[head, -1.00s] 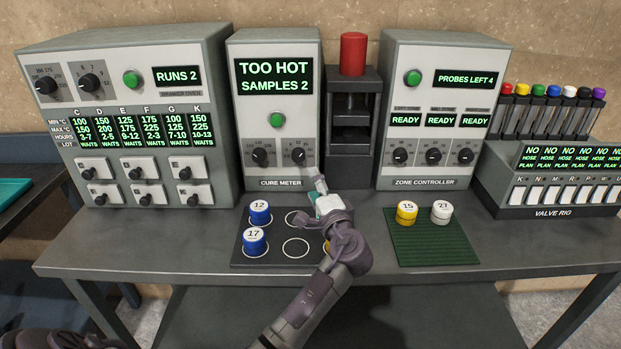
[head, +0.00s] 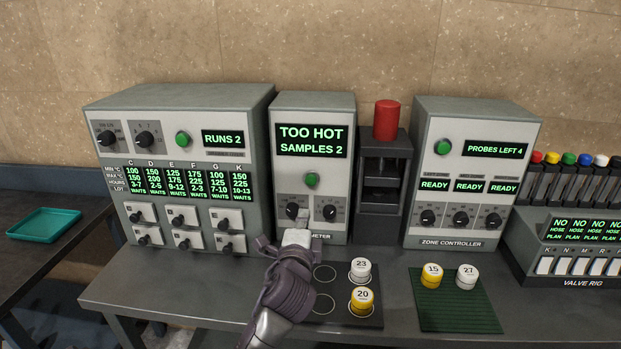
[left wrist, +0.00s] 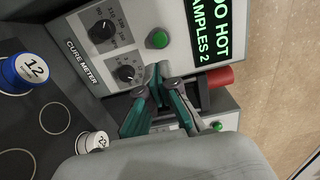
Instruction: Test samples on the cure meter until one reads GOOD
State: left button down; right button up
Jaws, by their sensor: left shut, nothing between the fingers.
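The cure meter (head: 285,160) reads TOO HOT, SAMPLES 2. It has a green button (head: 311,180), a left dial (head: 292,210) and a right dial (head: 330,212). My left gripper (head: 303,216) is shut and empty, low before the meter's face. In the left wrist view, its teal fingers (left wrist: 158,72) appear close to the right dial (left wrist: 125,73); I cannot tell if they touch. On the black sample mat (head: 345,319) stand white sample 23 (head: 360,269) and yellow sample 20 (head: 361,300). Blue sample 12 (left wrist: 32,70) shows in the wrist view. My right gripper is out of view.
The press with a red top (head: 386,120) stands right of the meter, then the zone controller (head: 470,120). Yellow sample 15 (head: 432,275) and white sample 27 (head: 466,276) stand on a green mat (head: 460,315). The oven (head: 180,100) is left.

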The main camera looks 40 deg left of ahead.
aim_at(311, 182)
pick_arm(q)
jog(key=shift+w, duration=0.1)
jog(key=p+x, duration=0.3)
jog(key=x, duration=0.9)
jog(key=shift+w+a+r, duration=0.1)
jog(key=shift+w+a, duration=0.05)
jog(key=shift+w, duration=0.15)
jog(key=shift+w+a, duration=0.35)
jog(key=shift+w, duration=0.25)
